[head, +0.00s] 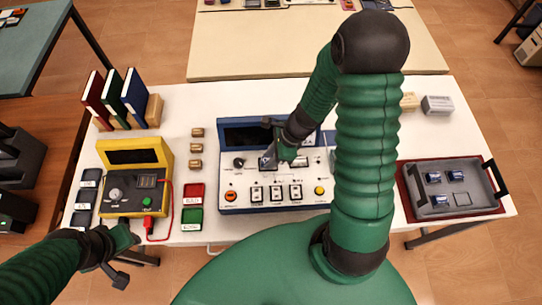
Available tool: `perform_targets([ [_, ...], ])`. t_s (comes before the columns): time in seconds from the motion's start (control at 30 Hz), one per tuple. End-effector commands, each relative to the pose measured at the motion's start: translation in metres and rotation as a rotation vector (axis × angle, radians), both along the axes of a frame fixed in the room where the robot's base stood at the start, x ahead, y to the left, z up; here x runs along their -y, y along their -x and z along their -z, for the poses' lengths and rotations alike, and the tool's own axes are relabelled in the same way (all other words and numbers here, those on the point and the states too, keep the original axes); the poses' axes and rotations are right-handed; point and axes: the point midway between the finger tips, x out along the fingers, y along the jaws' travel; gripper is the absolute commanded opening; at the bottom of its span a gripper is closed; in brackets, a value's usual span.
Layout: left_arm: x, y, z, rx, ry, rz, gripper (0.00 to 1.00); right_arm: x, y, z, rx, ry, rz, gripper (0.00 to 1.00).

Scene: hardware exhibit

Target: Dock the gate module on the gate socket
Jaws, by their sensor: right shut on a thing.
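My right gripper (276,148) is over the blue-and-white panel unit (310,198) in the middle of the table. It is shut on a small dark module (267,161), which I take as the gate module. The module is tilted in the picture and sits over the panel's upper middle, above the row of labelled switches. I cannot tell whether it touches the panel. The gate socket is not clearly visible; the module and gripper cover that part of the panel. My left gripper (122,262) is at the table's front left edge, away from the panel; its fingers look apart.
A grey tray (447,210) at right holds several small modules. My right arm hides the panel's right part.

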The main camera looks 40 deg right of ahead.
Motion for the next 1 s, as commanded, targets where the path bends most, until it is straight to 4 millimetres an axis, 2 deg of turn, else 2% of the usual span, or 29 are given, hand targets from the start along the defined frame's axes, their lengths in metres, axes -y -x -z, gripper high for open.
perform_targets([
  [0.67, 0.0, 0.0, 0.01, 0.0, 0.0, 0.0, 0.36, 0.0, 0.0, 0.011, 0.0, 0.0, 0.0, 0.0],
  [0.7, 0.0, 0.0, 0.01, 0.0, 0.0, 0.0, 0.36, 0.0, 0.0, 0.01, 0.0, 0.0, 0.0, 0.29],
  [0.73, 0.0, 0.0, 0.009, 0.0, 0.0, 0.0, 0.36, 0.0, 0.0, 0.01, 0.0, 0.0, 0.0, 0.33],
  [0.77, 0.0, 0.0, 0.009, 0.0, 0.0, 0.0, 0.36, 0.0, 0.0, 0.01, 0.0, 0.0, 0.0, 0.35],
  [1.0, 0.0, 0.0, 0.007, 0.0, 0.0, 0.0, 0.36, 0.001, 0.0, 0.008, 0.0, 0.0, 0.0, 0.35],
])
